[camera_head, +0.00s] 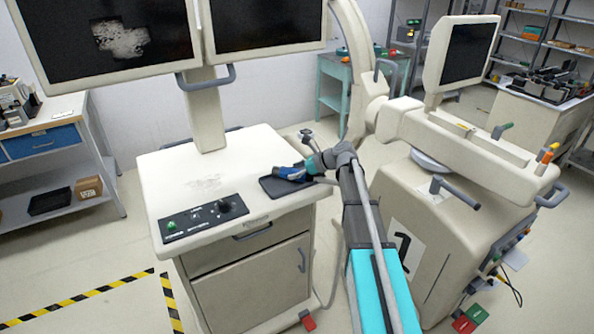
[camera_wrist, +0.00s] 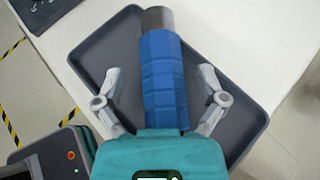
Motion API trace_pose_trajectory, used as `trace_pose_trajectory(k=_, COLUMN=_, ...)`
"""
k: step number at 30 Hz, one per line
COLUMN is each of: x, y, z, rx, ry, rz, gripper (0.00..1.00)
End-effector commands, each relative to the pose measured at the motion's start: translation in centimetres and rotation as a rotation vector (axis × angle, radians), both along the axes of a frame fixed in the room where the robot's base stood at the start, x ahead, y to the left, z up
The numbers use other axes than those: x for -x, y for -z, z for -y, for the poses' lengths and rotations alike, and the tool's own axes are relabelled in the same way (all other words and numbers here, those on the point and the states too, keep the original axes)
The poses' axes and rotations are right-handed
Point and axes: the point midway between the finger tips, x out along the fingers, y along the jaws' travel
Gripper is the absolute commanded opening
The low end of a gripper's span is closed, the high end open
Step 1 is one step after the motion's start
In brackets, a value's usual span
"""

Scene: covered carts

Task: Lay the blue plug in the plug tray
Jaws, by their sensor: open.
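The blue plug (camera_wrist: 162,75) is a faceted blue cylinder with a dark grey end. In the wrist view it appears over the dark grey plug tray (camera_wrist: 95,50), lying lengthwise. Its grey end overlaps the tray's far rim in the picture. My gripper (camera_wrist: 160,70) is open, with one finger on each side of the plug and a visible gap on both sides. The plug's near end is hidden behind my gripper's body. In the head view the plug (camera_head: 290,173) shows over the tray (camera_head: 270,187), and my gripper (camera_head: 308,165) partly covers it.
The tray is on a white cart top (camera_head: 205,165), close to its right edge. A black control panel (camera_head: 205,217) with knobs is at the front left of the top. Monitors (camera_head: 110,40) stand above it. A bulky white machine (camera_head: 430,210) stands close on the right.

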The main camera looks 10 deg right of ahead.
Motion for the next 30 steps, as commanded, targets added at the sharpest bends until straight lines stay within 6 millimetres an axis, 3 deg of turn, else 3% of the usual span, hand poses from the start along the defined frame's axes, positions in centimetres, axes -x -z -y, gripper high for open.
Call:
trace_pose_trajectory(k=11, x=0.5, y=-1.0, z=1.0, rx=0.0, ry=0.001, rz=0.0, gripper=0.91)
trace_pose_trajectory(k=30, x=4.0, y=-5.4, z=8.5, rx=0.0, ry=0.0, rz=0.0, gripper=0.91)
